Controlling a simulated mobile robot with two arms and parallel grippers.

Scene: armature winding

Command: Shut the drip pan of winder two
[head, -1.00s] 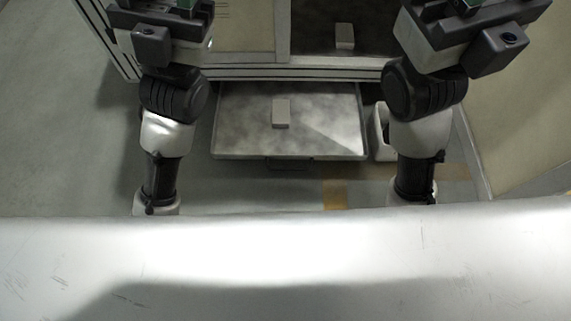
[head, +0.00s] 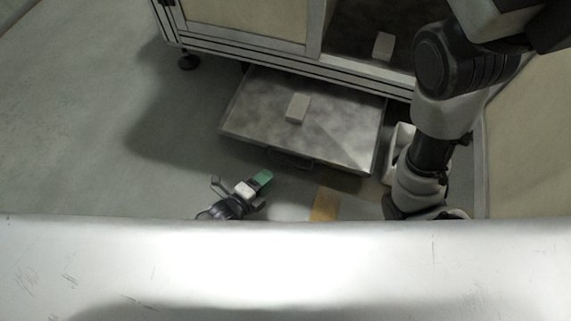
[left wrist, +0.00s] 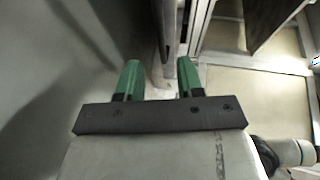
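The drip pan (head: 345,132) is a shallow grey tray pulled out from under the machine in the head view. A small pale block (head: 298,108) lies in it. A bar handle (head: 290,163) is on its front wall. My left gripper (head: 263,178) is low over the floor, in front of the pan and left of the handle, apart from it. In the left wrist view its two green fingers (left wrist: 161,70) stand apart with nothing between them. My right arm is at the right, and its gripper is out of the picture.
The machine cabinet (head: 240,38) stands above the pan, on a black foot (head: 188,62). Another pale block (head: 383,46) is inside its right bay. A white bin (head: 399,150) is right of the pan, beside my right arm. The floor at the left is clear.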

